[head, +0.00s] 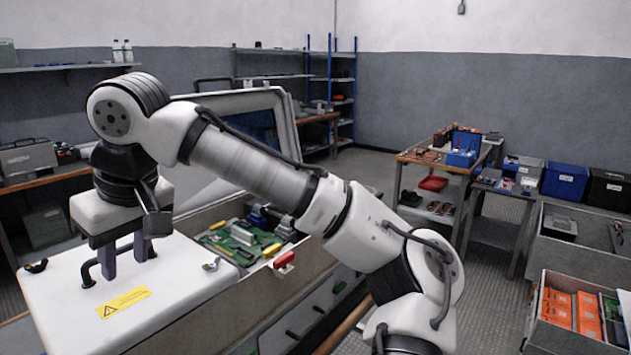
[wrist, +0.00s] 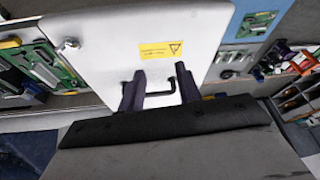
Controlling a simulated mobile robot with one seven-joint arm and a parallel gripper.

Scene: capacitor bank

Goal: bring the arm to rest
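My gripper (head: 125,268) is at the end of my bent arm, pointing down over a white panel (head: 185,275) at the left of the head view. Its two dark fingers are apart, and they also show in the wrist view (wrist: 160,92). A black bar handle (head: 88,273) on the panel lies at the fingers. In the wrist view the handle (wrist: 161,93) shows between the fingertips, with nothing visibly clamped. I cannot tell whether a finger touches it. A yellow warning label (head: 123,302) is on the panel near the handle.
An open cabinet bay with green circuit boards (head: 240,243) and a red-handled part (head: 284,260) lies right of the panel. A raised frame with a dark screen (head: 262,125) stands behind. A cart (head: 432,165) and open drawers (head: 580,258) stand at right. Floor shows between them.

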